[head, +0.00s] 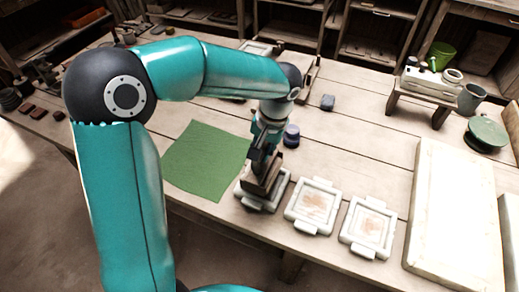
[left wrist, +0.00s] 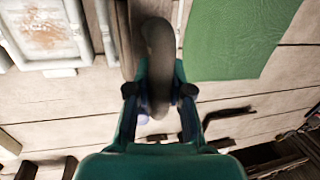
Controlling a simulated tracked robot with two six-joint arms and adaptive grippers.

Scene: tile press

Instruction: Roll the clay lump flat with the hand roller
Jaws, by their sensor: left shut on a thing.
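My left gripper (head: 262,157) reaches down over a pale square frame (head: 245,201) at the front edge of the table. It is shut on a brown, wood-like thing (head: 256,186), which is low over or on that frame; contact is unclear. In the left wrist view a long rounded brown-grey thing (left wrist: 160,45) lies between the fingers of my gripper (left wrist: 159,92). I cannot tell whether it is the hand roller. I cannot make out the clay lump for sure; the gripper and held thing hide much of the frame. My right gripper is not in view.
A green cloth (head: 205,158) lies left of the gripper. Two pale frames with brownish patches, one (head: 313,204) and another (head: 369,228), are to the right. A large pale slab (head: 455,220) lies at right. The table's middle is fairly clear.

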